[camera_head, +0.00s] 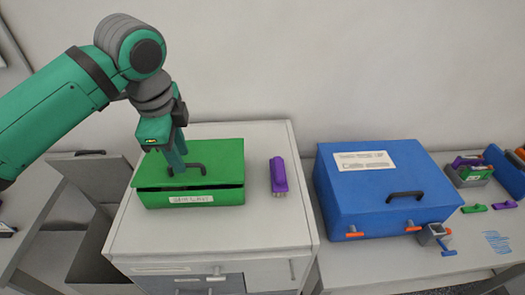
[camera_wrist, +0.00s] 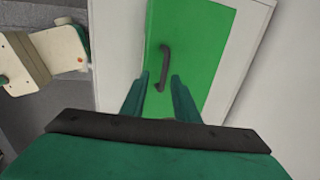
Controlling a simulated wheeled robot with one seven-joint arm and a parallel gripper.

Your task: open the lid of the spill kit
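The spill kit is a green box (camera_head: 195,197) with a white label on its front, standing on a white drawer cabinet. Its green lid (camera_head: 225,158) looks almost level, with a dark gap along the front between lid and box. A dark handle (camera_head: 189,170) sits on the lid; it also shows in the wrist view (camera_wrist: 163,66). My gripper (camera_head: 178,172) points down over the lid close to the handle. In the wrist view its two fingers (camera_wrist: 158,78) are apart, with the near end of the handle between or just beyond the tips. I cannot tell whether they touch it.
A purple-handled tool (camera_head: 278,175) lies on the cabinet top (camera_head: 250,225) right of the box. A blue case (camera_head: 380,210) with a dark handle stands on the table further right. The cabinet top in front of the box is clear.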

